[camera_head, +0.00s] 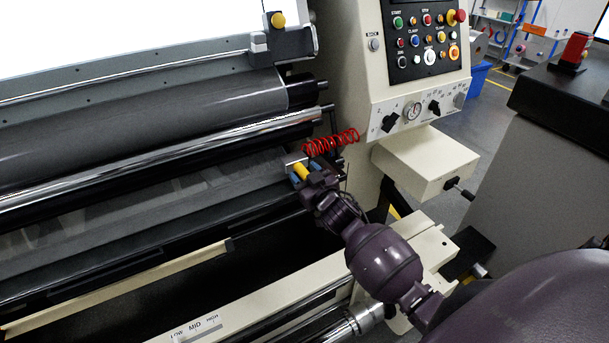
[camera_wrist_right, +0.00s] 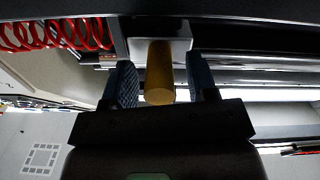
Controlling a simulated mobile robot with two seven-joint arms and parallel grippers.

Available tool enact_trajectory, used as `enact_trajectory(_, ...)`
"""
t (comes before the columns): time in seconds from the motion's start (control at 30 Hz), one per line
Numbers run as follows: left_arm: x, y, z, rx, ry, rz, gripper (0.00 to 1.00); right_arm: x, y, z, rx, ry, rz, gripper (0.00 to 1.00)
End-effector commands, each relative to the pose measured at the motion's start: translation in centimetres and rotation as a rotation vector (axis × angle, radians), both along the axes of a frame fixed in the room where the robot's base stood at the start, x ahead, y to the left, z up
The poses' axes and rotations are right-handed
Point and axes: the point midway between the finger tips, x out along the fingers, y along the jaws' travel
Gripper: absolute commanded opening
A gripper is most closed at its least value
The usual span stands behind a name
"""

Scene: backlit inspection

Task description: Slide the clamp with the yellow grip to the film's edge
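The clamp's yellow grip (camera_head: 301,172) is a short cylinder at the right end of the lower rollers. It also shows in the right wrist view (camera_wrist_right: 160,74), standing out from a pale metal block (camera_wrist_right: 178,28). My right gripper (camera_head: 303,173) is at the grip, with one blue finger on each side. In the right wrist view (camera_wrist_right: 161,85) a narrow gap shows between each finger and the grip, so the gripper is open around it. Grey film (camera_head: 150,115) covers the upper roller, its right edge near the roller's end. My left gripper is out of view.
A red coiled hose (camera_head: 331,142) hangs just above my right gripper. A second yellow knob (camera_head: 278,19) sits on a grey block on the upper rail. The control panel (camera_head: 425,40) and a cream box (camera_head: 425,162) stand to the right.

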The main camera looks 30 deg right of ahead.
Motion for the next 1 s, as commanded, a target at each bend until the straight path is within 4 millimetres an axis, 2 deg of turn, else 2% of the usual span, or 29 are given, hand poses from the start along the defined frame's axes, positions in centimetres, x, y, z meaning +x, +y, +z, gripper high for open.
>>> enact_trajectory(0.37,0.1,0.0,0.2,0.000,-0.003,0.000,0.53,-0.6,0.0,-0.1,0.001,0.002,0.000,0.53)
enact_trajectory(0.47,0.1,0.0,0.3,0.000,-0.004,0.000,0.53,-1.8,0.1,-0.1,0.001,0.002,0.000,0.53)
enact_trajectory(0.8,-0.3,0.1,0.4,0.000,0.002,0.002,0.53,-7.5,0.4,-0.1,0.001,0.002,0.000,0.53)
enact_trajectory(1.0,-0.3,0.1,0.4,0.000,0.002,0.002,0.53,-9.9,0.6,-0.1,0.001,0.001,0.000,0.53)
